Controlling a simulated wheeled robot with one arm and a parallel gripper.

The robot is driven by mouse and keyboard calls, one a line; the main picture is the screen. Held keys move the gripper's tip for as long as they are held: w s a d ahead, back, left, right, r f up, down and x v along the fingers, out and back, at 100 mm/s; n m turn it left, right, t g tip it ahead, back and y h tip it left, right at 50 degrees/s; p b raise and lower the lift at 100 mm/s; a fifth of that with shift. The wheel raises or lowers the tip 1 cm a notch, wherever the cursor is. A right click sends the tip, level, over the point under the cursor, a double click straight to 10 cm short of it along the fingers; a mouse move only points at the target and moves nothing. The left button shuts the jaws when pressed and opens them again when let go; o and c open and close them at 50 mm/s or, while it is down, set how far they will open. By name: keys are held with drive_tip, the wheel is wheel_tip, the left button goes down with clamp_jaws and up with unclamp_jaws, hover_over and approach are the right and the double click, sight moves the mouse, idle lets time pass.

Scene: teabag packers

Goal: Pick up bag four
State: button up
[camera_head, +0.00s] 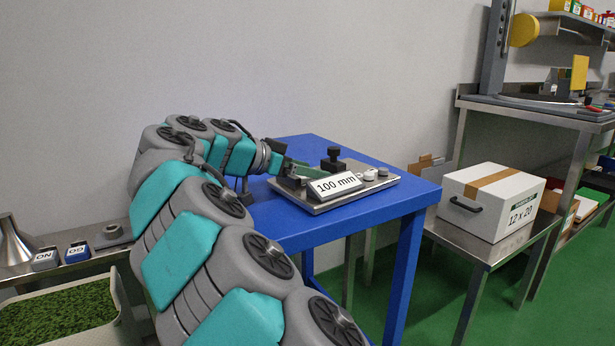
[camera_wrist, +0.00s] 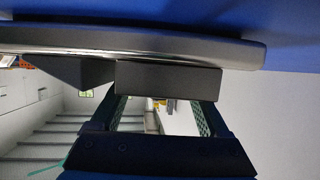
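No teabag that I can identify as bag four shows in either view. My gripper (camera_head: 292,168) is at the left end of a metal fixture (camera_head: 345,197) on the blue table, low and close to it; its tips are partly hidden there. In the wrist view my gripper (camera_wrist: 163,101) has its two fingers wide apart with a clear gap between them. A dark block (camera_wrist: 168,79) under the metal plate edge (camera_wrist: 150,45) lies just past the fingertips. I cannot tell whether the fingers touch it.
The fixture carries a "100 mm" sign (camera_head: 338,186) and a black knob (camera_head: 334,153). The blue table (camera_head: 300,228) has bare room in front. A white carton (camera_head: 490,200) stands on a steel table at right. A bin of green leaves (camera_head: 65,318) and two labelled blocks (camera_head: 78,252) are at left.

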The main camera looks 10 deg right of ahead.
drive_tip(key=c, duration=1.2)
drive_tip(key=shift+r, duration=0.1)
